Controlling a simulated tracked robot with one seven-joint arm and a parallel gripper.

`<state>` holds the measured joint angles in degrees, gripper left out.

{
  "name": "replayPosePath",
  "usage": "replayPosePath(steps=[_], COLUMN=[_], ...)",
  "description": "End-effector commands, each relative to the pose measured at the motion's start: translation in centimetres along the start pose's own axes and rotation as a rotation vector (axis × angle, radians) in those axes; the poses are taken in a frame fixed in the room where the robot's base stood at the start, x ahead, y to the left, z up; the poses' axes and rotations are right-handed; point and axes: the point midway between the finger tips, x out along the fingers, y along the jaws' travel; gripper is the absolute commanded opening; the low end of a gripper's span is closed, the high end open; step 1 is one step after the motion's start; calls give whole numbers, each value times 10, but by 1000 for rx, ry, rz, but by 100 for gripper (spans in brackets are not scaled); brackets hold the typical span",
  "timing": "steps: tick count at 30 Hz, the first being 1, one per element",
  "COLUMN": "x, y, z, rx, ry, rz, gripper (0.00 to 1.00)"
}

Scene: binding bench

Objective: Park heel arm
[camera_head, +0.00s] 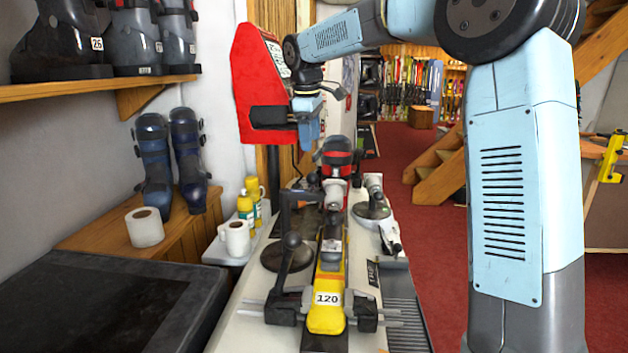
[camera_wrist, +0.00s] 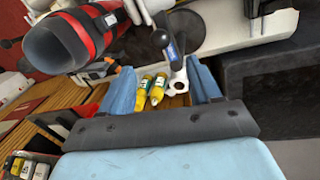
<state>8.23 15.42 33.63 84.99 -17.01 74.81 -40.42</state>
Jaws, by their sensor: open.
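A yellow ski labelled 120 (camera_head: 328,285) is held in a dark clamping jig on the bench. A dark upright arm with a round black knob (camera_head: 291,240) stands at the jig's left side; I take it for the heel arm, but cannot be sure. A black-knobbed lever (camera_wrist: 160,39) shows at the top in the wrist view; I cannot tell whether it is the same part. My gripper (camera_head: 309,122) is above the far part of the bench, beside the red box, apart from the jig. In the wrist view my gripper (camera_wrist: 163,90) has its blue fingers spread, with nothing between them.
A red and black boot (camera_head: 337,155) stands at the jig's far end; it looms large in the wrist view (camera_wrist: 68,38). The red box (camera_head: 256,85) on a post stands close to my gripper. Yellow bottles (camera_head: 248,204) and paper rolls (camera_head: 145,227) are at the left.

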Motion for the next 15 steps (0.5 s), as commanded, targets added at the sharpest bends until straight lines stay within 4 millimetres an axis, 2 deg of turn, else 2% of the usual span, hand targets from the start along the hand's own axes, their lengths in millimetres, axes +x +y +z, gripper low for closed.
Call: replayPosePath(steps=[5, 15], x=[21, 81], y=[0, -1], z=[1, 1], rx=[0, 1], ry=[-3, -3], rz=[-3, -3], gripper=[63, 63])
